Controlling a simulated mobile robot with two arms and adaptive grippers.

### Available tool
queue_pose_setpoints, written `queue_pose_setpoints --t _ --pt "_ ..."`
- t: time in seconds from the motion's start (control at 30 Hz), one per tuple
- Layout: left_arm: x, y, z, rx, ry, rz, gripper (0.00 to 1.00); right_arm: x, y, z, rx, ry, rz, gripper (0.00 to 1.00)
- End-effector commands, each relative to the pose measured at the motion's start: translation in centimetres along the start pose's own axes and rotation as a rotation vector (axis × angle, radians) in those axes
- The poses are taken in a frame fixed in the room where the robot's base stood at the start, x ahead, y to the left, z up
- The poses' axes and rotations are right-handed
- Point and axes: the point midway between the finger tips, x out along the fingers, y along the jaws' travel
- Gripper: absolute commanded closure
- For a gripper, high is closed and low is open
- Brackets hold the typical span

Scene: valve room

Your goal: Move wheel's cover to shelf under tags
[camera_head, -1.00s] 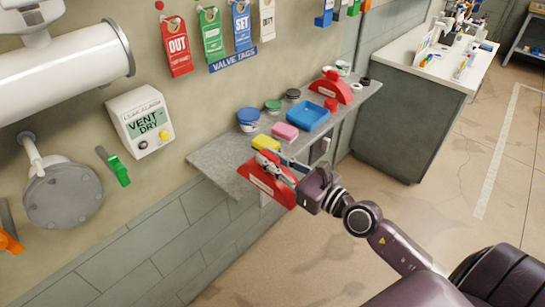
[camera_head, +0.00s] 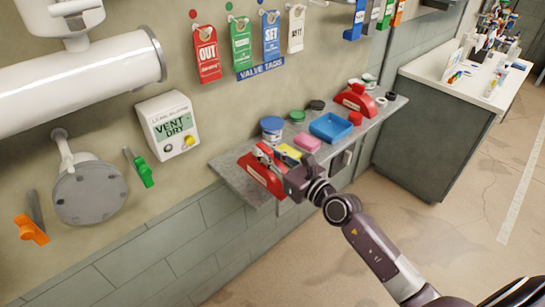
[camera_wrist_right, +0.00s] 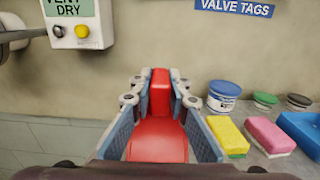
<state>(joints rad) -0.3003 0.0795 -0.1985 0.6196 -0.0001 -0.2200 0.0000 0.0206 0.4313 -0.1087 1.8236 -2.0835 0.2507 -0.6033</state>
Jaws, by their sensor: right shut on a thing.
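A red wheel cover (camera_head: 257,180) is held by my right gripper (camera_head: 271,158) at the front left part of the grey shelf (camera_head: 230,173). In the right wrist view the red cover (camera_wrist_right: 155,140) fills the space between the two fingers (camera_wrist_right: 160,92), which are closed on its sides. I cannot tell whether it touches the shelf. Above the shelf hang a red "OUT" tag (camera_head: 207,55), a green tag (camera_head: 241,45), a blue "SET" tag (camera_head: 271,38) and a white tag (camera_head: 296,28), with a "VALVE TAGS" label (camera_head: 260,69). My left gripper is not in view.
The shelf bears a blue-lidded tub (camera_head: 271,130), a yellow sponge (camera_head: 289,151), a pink sponge (camera_head: 307,143), a blue tray (camera_head: 331,128) and another red cover (camera_head: 355,100). A vent box (camera_head: 169,125) and a grey round flange (camera_head: 90,193) are at left.

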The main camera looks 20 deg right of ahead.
Motion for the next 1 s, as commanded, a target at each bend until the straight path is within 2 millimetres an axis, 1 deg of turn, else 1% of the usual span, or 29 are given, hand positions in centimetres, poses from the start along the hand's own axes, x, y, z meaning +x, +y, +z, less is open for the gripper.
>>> queue_pose_setpoints --t 0.1,0.63,0.7,0.8,1.0 --pt "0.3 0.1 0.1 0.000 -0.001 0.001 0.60 1.3 0.1 0.0 0.001 -0.002 0.001 1.00" --pt "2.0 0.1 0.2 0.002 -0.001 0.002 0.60 6.6 0.0 -0.3 0.001 -0.003 0.001 1.00" --pt "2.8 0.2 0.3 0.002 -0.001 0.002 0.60 6.9 0.0 -1.3 0.002 -0.001 0.001 1.00" --pt "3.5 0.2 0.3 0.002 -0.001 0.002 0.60 7.4 0.1 -2.1 0.000 -0.001 0.001 1.00" --pt "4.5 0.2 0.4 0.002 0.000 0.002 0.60 8.2 0.1 -3.2 0.002 -0.002 0.001 1.00"
